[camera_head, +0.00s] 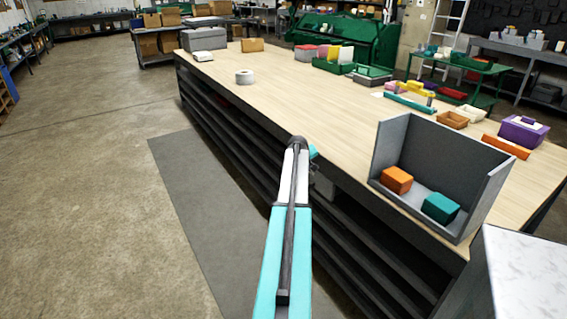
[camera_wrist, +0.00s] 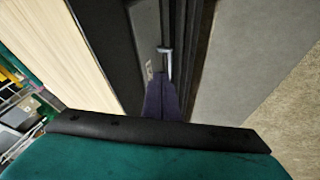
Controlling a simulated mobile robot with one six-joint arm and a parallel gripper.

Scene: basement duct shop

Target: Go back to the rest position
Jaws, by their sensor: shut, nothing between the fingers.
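My arm reaches up from the bottom of the head view and bends at a dark joint in front of the bench's long side.
The long wooden bench (camera_head: 290,99) has dark shelves below. A grey open box (camera_head: 443,154) holds an orange block (camera_head: 397,180) and a teal block (camera_head: 440,208). A tape roll (camera_head: 245,77) stands farther back. The floor at left (camera_head: 85,160) is clear.

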